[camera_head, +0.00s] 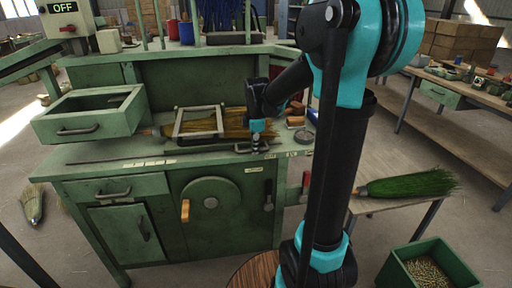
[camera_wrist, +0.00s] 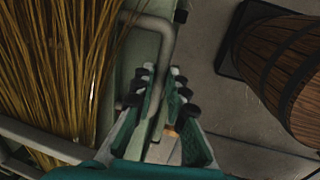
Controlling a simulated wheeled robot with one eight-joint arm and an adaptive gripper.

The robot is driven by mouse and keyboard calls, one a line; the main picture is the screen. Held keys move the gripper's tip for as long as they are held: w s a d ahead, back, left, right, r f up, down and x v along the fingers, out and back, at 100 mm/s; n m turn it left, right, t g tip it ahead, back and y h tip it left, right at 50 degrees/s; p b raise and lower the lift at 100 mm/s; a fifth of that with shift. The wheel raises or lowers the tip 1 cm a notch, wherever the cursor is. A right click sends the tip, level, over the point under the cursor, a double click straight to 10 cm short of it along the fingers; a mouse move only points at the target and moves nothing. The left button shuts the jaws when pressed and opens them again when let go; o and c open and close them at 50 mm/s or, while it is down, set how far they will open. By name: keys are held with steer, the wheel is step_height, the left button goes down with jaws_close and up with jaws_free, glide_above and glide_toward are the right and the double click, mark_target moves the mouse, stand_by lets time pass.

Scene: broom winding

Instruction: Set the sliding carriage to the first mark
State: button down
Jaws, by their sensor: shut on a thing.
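The sliding carriage looks to be the grey metal frame (camera_head: 181,122) over the broom straw (camera_head: 236,128) on the green bench; its exact extent is unclear. My gripper (camera_head: 258,143) is at the bench's front edge, right of the frame. In the wrist view my gripper (camera_wrist: 160,85) has its fingers on both sides of a bent grey metal bar (camera_wrist: 166,40) and is shut on it. Whether this bar belongs to the carriage is not clear. Small pale labels (camera_head: 140,162) line the bench's front edge, left of my gripper; their writing is too small to read.
The green bench (camera_head: 100,195) has an open drawer box (camera_head: 85,127) at its left and a round wheel plate (camera_head: 210,203) in front. A wooden barrel (camera_wrist: 285,65) stands at right in the wrist view. A green broom (camera_head: 410,184) lies on a side table.

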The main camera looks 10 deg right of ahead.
steer(key=a, duration=2.6)
steer(key=c, duration=1.5)
jaws_free()
steer(key=shift+c, duration=0.2)
steer(key=shift+r, duration=0.1)
step_height(320, 180, up, 12)
steer(key=s, duration=0.2)
steer(key=shift+f, duration=0.2)
steer(key=shift+s, duration=0.1)
